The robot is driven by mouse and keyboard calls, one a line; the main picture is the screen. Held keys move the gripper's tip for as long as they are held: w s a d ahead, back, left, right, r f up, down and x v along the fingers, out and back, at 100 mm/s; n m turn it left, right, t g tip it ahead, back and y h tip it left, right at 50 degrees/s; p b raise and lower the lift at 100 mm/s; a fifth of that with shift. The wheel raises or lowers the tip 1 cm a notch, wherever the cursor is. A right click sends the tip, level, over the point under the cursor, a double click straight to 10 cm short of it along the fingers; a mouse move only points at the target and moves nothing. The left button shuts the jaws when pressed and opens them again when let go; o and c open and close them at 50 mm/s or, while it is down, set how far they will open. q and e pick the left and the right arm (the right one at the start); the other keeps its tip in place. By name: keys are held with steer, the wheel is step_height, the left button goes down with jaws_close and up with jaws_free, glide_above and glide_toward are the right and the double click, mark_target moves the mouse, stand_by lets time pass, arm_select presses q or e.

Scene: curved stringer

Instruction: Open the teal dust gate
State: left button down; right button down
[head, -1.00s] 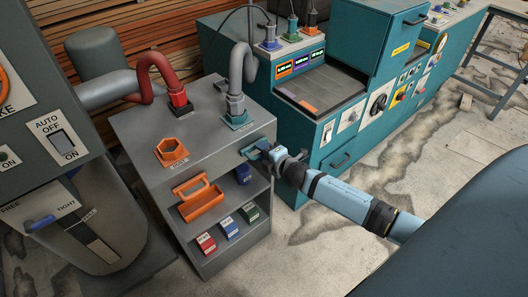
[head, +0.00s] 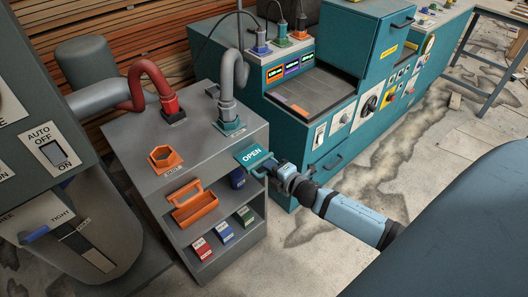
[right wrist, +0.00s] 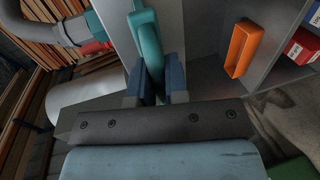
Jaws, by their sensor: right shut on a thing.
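The teal dust gate (head: 251,157) is a flat plate sticking out of the right side of the grey cabinet, below the grey hose's teal collar (head: 231,126). The word OPEN shows on its top. My right gripper (head: 270,170) is at its outer end, shut on the gate's teal handle. In the right wrist view the handle (right wrist: 148,45) stands between the two blue fingers (right wrist: 160,80). My left gripper is in neither view.
The grey cabinet (head: 135,135) holds an orange tray (head: 193,207) and several small coloured boxes on its shelves. A teal machine (head: 325,150) stands close behind my right gripper.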

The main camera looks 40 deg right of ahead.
steer(key=c, duration=1.1)
jaws_free()
steer(key=shift+c, duration=0.2)
steer(key=v, duration=1.3)
steer(key=shift+s, duration=0.4)
steer(key=shift+d+r, duration=0.1)
